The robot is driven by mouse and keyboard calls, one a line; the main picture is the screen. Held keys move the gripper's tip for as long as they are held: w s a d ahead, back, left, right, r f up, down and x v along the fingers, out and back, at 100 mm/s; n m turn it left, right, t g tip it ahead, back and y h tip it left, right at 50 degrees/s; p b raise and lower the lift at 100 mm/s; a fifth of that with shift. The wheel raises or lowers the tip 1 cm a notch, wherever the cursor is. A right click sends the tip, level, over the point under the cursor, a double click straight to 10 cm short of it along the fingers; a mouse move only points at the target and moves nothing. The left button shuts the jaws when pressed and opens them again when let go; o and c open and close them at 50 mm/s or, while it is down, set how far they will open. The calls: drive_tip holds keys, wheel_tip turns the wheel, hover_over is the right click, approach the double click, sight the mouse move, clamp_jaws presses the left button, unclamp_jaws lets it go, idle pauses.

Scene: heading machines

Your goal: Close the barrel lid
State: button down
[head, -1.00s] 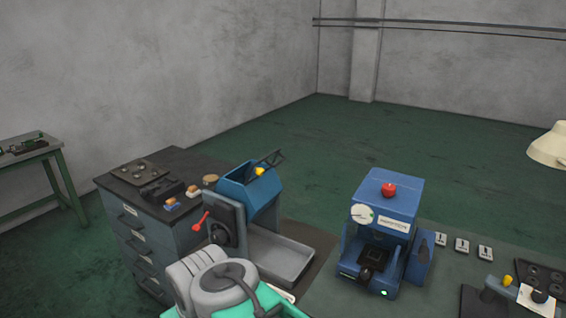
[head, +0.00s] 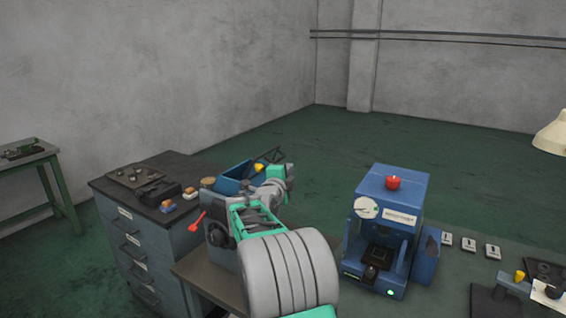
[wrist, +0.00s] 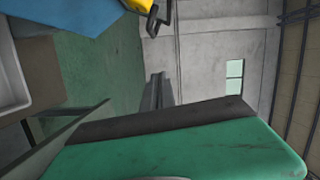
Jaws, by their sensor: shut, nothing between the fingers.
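The blue barrel (head: 230,180) is on the machine at centre left, partly hidden behind my arm. A dark, thin, frame-like piece, seemingly its lid (head: 268,156), stands raised and tilted at its upper right. A yellow knob (head: 259,167) shows beside it. My gripper (head: 279,172) is at the barrel's right side, near the raised piece, shut and empty; I cannot tell whether it touches. The wrist view shows a blue surface (wrist: 70,12), a yellow part (wrist: 131,5) and a dark bent handle (wrist: 154,20) at the top.
A red lever (head: 197,221) sticks out left of the machine. A grey drawer cabinet (head: 133,240) with small items stands at left. A blue press (head: 389,215) with a red button stands close on the right. A lamp (head: 551,134) hangs at far right.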

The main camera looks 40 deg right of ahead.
drive_tip(key=w+d+p, duration=0.4)
drive_tip(key=w, duration=0.4)
drive_tip(key=shift+d+f+p, duration=0.3)
drive_tip(key=shift+d+f, duration=0.05)
drive_tip(key=shift+f, duration=0.1)
drive_tip(key=shift+r, duration=0.1)
drive_tip(key=shift+w+a+r+n+b, duration=0.2)
drive_tip(key=shift+n+b, duration=0.1)
drive_tip(key=shift+w+r+n+b, duration=0.25)
drive_tip(key=shift+r+n+b, duration=0.15)
drive_tip(key=shift+n, duration=0.1)
